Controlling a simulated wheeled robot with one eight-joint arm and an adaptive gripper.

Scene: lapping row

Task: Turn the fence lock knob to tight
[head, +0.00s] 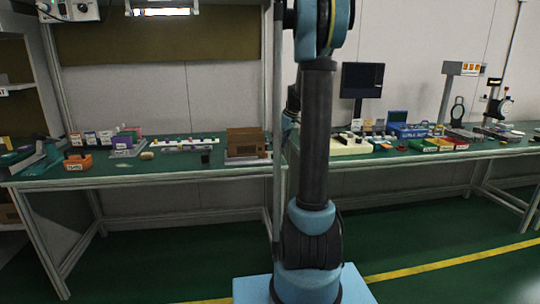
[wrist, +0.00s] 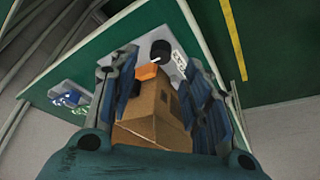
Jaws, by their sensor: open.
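In the wrist view my gripper (wrist: 150,80) is open, with one finger on each side of a brown box-like block (wrist: 160,112). A small orange piece (wrist: 147,72) with a pale tip shows at the block's far end, between the fingertips. I cannot tell whether it is the fence lock knob, and no knob or tight mark is readable. The brown block (wrist: 140,130) looks apart from the fingers, but contact is unclear. In the head view a brown block (head: 243,141) stands on the left bench; my arm hides most of the gripper.
A black round cup (head: 205,157) stands left of the brown block on the green bench (head: 180,175). An orange bin (head: 78,162) and small parts lie further left. An upright post (head: 279,120) stands between benches. The right bench holds a monitor (head: 362,80) and several trays.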

